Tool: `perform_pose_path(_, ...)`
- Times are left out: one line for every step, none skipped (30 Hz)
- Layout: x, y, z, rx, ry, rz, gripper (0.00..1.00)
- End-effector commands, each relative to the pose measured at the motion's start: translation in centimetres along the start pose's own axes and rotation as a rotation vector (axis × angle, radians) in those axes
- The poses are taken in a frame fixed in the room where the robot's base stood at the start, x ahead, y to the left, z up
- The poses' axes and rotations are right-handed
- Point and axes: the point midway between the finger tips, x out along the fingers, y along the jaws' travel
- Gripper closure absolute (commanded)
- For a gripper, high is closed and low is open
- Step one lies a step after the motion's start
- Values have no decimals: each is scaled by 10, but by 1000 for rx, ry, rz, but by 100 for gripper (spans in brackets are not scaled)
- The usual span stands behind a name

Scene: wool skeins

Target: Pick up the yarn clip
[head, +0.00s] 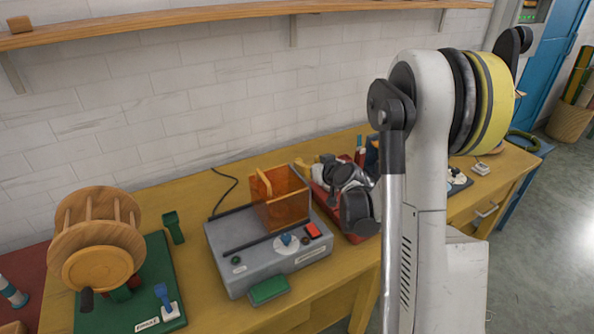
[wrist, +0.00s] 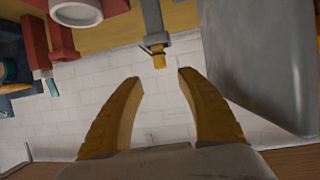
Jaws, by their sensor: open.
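My gripper (wrist: 159,76) is open in the wrist view, its two curved yellow fingers apart with only brick wall seen between them. Just past the fingertips, roughly centred, a small yellow piece with a dark band (wrist: 158,58) sits at the end of a grey post. It may be the yarn clip, but I cannot tell for certain. It is not between the fingers. In the head view my gripper (head: 305,167) is small and partly hidden behind my wrist, above the back of the bench. No yarn clip can be made out clearly there.
A grey machine (head: 225,264) with an orange guard (head: 281,200) stands on the yellow bench, left of my wrist. A red unit (head: 358,238) lies under my wrist. A wooden winder (head: 95,235) stands far left. In the wrist view, a large grey body (wrist: 262,65) is close on the right.

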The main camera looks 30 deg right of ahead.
Motion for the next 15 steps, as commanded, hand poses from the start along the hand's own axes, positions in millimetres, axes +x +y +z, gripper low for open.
perform_pose_path(5, 0, 11, 0, 0, 0, 55)
perform_pose_path(6, 0, 15, 0, 0, 0, 55)
perform_pose_path(9, 0, 15, 0, 0, -1, 55)
perform_pose_path(12, -1, 14, 0, 0, -1, 55)
perform_pose_path(15, -1, 13, 0, 0, -1, 55)
perform_pose_path(17, -1, 13, 1, 0, -1, 55)
perform_pose_path(18, -1, 13, 1, 0, -1, 55)
perform_pose_path(21, -1, 12, 1, 0, -1, 55)
perform_pose_path(25, -1, 13, 0, 0, -1, 55)
perform_pose_path(29, -1, 13, -1, 0, -1, 55)
perform_pose_path(34, -1, 13, -1, 0, -1, 55)
perform_pose_path(42, -1, 14, -1, 0, -1, 55)
perform_pose_path(48, -1, 14, -1, 0, -1, 55)
perform_pose_path(53, -1, 14, 0, 0, -1, 55)
perform_pose_path(60, -1, 14, 0, 0, -1, 55)
